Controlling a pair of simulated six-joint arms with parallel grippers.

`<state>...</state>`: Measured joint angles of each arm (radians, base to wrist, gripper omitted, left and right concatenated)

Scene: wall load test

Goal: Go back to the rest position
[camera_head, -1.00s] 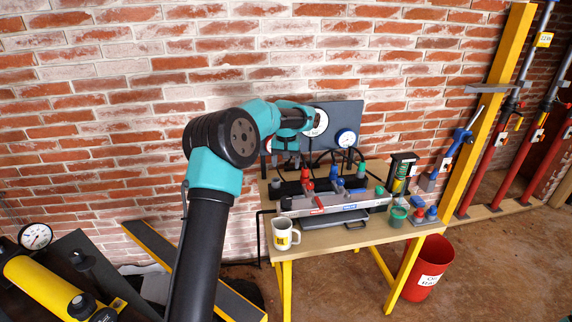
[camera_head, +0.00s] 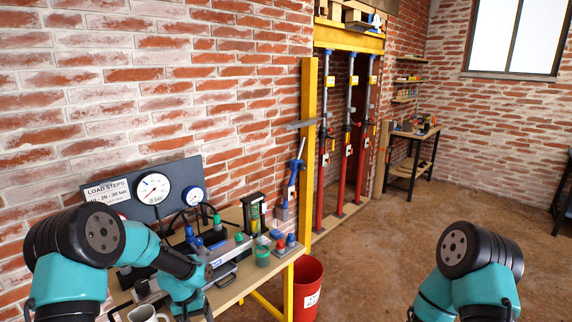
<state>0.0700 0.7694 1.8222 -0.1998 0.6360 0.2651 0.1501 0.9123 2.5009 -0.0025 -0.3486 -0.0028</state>
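My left arm comes in at the lower left and bends over the near end of the wooden bench (camera_head: 240,287). My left gripper (camera_head: 206,272) is at the small dark wrist end, in front of the bench equipment. Its fingers do not show clearly, so I cannot tell whether it is open or shut. My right arm shows at the lower right over open floor. Its gripper is outside the view.
A gauge panel (camera_head: 112,196) stands behind the bench, with a large dial (camera_head: 152,188). A red bin (camera_head: 306,290) and yellow post (camera_head: 308,150) stand to the right. The floor (camera_head: 385,245) is clear.

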